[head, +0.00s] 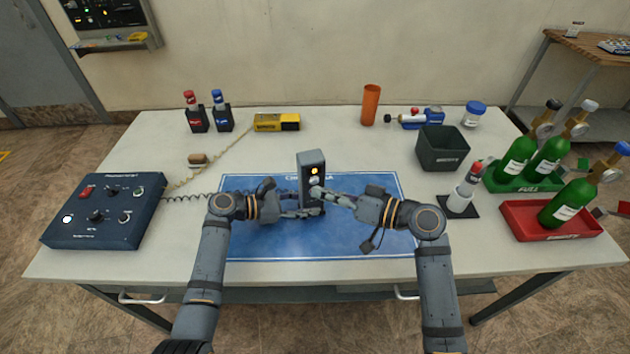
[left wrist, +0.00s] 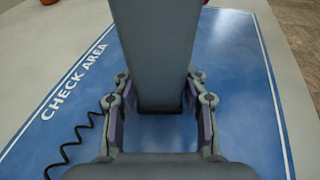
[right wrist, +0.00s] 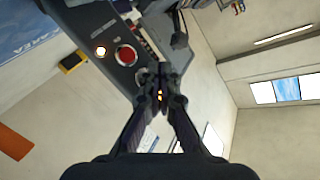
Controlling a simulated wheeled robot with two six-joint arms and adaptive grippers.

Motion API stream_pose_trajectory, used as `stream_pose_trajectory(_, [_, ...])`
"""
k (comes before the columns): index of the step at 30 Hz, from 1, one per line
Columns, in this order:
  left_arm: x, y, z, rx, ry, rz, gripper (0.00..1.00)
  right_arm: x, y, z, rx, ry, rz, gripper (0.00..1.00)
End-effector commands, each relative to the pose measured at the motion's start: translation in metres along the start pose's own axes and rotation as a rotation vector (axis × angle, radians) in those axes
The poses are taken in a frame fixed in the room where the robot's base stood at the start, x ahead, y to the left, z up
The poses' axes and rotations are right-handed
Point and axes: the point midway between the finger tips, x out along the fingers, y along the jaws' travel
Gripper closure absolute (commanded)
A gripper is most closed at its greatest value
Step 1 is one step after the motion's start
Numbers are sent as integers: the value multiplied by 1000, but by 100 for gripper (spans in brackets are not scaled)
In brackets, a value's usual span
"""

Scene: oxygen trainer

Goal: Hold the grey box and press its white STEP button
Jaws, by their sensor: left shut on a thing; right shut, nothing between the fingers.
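The grey box (head: 312,166) stands upright above the blue mat, held by its lower part. My left gripper (head: 304,208) is shut on it; the left wrist view shows the fingers on both sides of the box (left wrist: 158,60). Its front carries a lit yellow lamp (head: 314,170) and, below that, the white button (head: 314,181). My right gripper (head: 322,190) is shut and empty, its fingertips right at the button; I cannot tell whether they touch it. In the right wrist view the closed fingertips (right wrist: 160,82) cover part of the scene, with an orange glow between them.
The blue check-area mat (head: 260,240) lies under both grippers. A dark blue control box (head: 105,230) with a coiled cable stands left. A yellow device (head: 277,122) lies behind. A dark bin (head: 443,147) and green bottles (head: 547,158) in trays stand right.

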Motion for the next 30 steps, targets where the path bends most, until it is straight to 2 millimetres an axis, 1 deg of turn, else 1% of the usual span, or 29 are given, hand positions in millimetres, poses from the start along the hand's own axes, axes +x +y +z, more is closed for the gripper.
stream_pose_trajectory(13, [0, 0, -1, -1, 2, 0, 75, 6, 5, -5, -1, 0, 0, 100])
stream_pose_trajectory(30, [0, 0, -1, -1, 1, 0, 75, 8, 6, -6, 0, 0, 0, 100])
